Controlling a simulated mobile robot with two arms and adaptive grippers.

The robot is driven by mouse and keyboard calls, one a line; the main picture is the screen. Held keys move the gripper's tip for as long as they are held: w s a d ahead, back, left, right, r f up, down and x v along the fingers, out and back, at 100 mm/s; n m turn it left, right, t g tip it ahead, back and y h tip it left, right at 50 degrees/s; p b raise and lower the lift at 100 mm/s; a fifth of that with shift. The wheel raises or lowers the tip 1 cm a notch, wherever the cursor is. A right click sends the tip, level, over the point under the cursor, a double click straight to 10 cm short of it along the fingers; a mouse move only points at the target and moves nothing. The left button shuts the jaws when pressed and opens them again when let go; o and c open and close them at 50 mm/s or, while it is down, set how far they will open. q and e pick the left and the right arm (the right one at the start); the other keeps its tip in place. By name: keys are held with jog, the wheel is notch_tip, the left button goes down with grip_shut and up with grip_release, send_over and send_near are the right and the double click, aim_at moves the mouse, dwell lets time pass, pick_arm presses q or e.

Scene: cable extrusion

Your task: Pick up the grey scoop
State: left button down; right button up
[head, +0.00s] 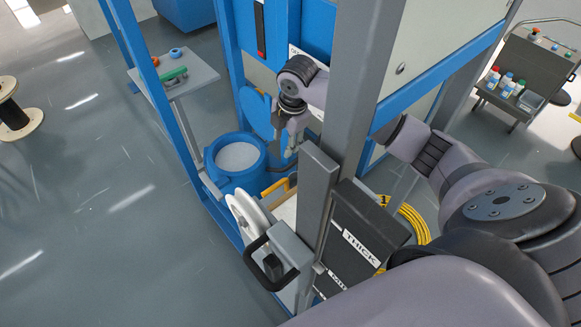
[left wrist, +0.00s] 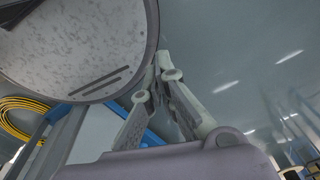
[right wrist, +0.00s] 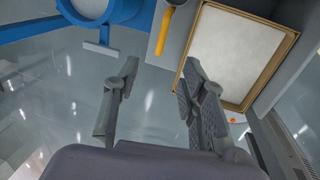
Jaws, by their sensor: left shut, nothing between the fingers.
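I cannot make out a grey scoop for certain in any view. My right gripper (head: 287,140) is in the head view, pointing down beside the blue machine, right of the blue bucket (head: 213,177). In the right wrist view my right gripper (right wrist: 158,75) is open, with clear space between its fingers. An orange bar (right wrist: 167,33) on a grey panel lies beyond them, next to a wood-framed box (right wrist: 262,95) with a pale inside. My left gripper (left wrist: 161,62) shows only in the left wrist view, shut and empty, its fingertips together.
A side table (head: 205,75) holds a green-handled tool (head: 175,74) and a blue ring (head: 175,53). A grey upright and a white spool (head: 245,215) stand close to the right gripper. A yellow cable coil (head: 413,226) lies right. Open floor spreads left.

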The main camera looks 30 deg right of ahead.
notch_tip(320, 180, down, 4)
jog(key=b, duration=0.4)
send_over(277, 184)
jog(key=s+d, duration=0.1)
notch_tip(277, 184, down, 13)
jog(key=shift+w+a+f+p, duration=0.1)
jog(key=shift+a+f+p, duration=0.1)
jog(key=shift+f, duration=0.8)
jog(key=shift+w+a+f+p, duration=0.1)
jog(key=shift+w+a+f, duration=0.05)
jog(key=shift+f, duration=0.8)
jog(key=shift+w+a+f+p, duration=0.1)
jog(key=shift+a+f+p, duration=0.1)
jog(key=shift+f, duration=0.8)
jog(key=shift+c, duration=0.6)
grip_shut()
